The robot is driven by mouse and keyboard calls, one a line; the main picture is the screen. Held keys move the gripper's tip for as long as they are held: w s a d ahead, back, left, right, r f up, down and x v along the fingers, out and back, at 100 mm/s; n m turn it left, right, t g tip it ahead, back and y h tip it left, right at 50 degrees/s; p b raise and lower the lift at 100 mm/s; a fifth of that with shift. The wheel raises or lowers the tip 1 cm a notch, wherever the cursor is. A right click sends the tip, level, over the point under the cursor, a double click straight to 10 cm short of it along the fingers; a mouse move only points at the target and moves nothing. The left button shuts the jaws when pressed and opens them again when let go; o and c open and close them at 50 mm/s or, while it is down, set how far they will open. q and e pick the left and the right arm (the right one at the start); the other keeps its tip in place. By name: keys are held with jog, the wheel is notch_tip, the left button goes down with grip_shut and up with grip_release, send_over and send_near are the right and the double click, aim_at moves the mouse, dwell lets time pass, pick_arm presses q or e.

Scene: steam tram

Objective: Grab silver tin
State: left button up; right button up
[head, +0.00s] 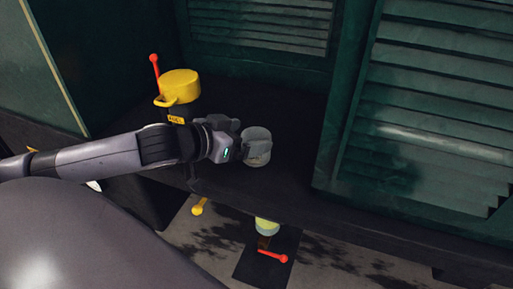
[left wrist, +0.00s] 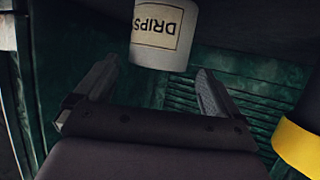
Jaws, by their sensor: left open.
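The silver tin (head: 257,147) stands on the dark shelf in the head view. In the left wrist view the tin (left wrist: 163,38) shows a cream label reading "DRIPS", upside down, at the top middle. My left gripper (head: 238,149) comes in from the left, right beside the tin. In the left wrist view its two fingers (left wrist: 157,72) are spread wide, and the tin appears beyond and between their tips. I cannot tell whether either finger touches it. Part of the tin's left side is hidden by the gripper in the head view. My right gripper is not in view.
A yellow-topped dark can (head: 179,88) stands behind my left wrist, with a red-knobbed lever (head: 154,64) beside it. Green louvred panels (head: 425,110) rise at the right. Below the shelf edge are a pale yellow tin (head: 267,226) and a red handle (head: 273,256).

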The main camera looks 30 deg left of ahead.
aim_at(265, 136)
pick_arm(q)
jog(key=shift+f+x, duration=0.1)
jog(key=shift+x, duration=1.25)
jog(key=shift+f+x, duration=0.15)
jog(key=shift+x, duration=1.2)
jog(key=shift+s+d, duration=0.15)
jog(key=c, duration=1.1)
